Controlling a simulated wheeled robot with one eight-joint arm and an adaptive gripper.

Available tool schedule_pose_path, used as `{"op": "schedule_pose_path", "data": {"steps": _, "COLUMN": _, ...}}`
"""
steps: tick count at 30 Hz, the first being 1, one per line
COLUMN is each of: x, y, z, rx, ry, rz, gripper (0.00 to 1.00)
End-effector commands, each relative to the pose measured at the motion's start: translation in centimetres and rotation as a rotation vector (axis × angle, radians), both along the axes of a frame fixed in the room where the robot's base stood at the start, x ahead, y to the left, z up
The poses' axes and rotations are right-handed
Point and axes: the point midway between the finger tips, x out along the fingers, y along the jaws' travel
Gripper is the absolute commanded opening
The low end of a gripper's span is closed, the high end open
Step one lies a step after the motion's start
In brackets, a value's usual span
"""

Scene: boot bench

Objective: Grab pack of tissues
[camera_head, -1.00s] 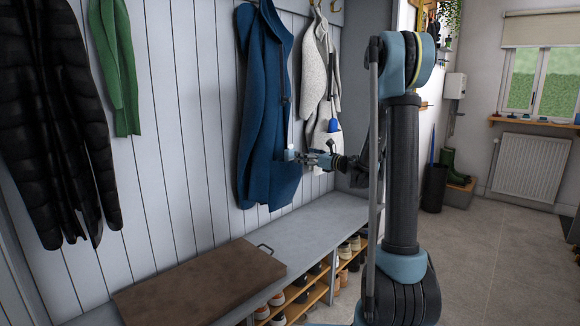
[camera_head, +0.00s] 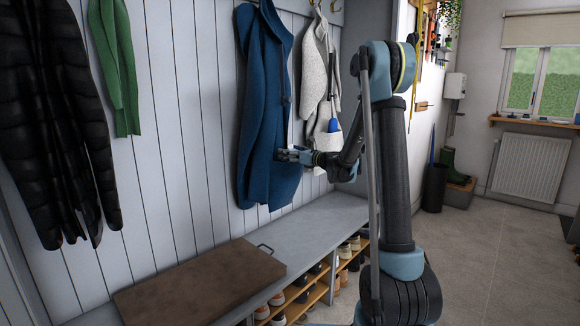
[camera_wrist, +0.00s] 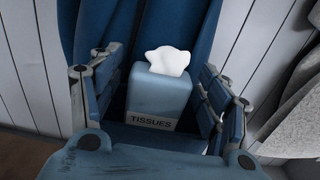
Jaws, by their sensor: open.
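In the head view my gripper (camera_head: 289,155) is at the coat's right side, and the pack cannot be made out there.
A pale grey knitted garment (camera_head: 315,75) hangs just right of the coat, with a blue-ended tool (camera_head: 334,125) beside it. The bench (camera_head: 315,218) below bears a brown board (camera_head: 200,285) with a handle. Shoes (camera_head: 343,250) stand on shelves underneath.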

Motion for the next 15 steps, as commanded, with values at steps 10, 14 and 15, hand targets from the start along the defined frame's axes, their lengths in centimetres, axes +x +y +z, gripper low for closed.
{"op": "schedule_pose_path", "data": {"steps": 10, "x": -0.03, "y": -0.08, "z": -0.01, "rx": 0.000, "ry": 0.000, "rz": 0.000, "gripper": 0.22}}
{"op": "schedule_pose_path", "data": {"steps": 14, "x": -0.02, "y": -0.09, "z": 0.00, "rx": 0.000, "ry": 0.000, "rz": 0.000, "gripper": 0.22}}
{"op": "schedule_pose_path", "data": {"steps": 15, "x": -0.03, "y": -0.09, "z": 0.00, "rx": 0.000, "ry": 0.000, "rz": 0.000, "gripper": 0.22}}
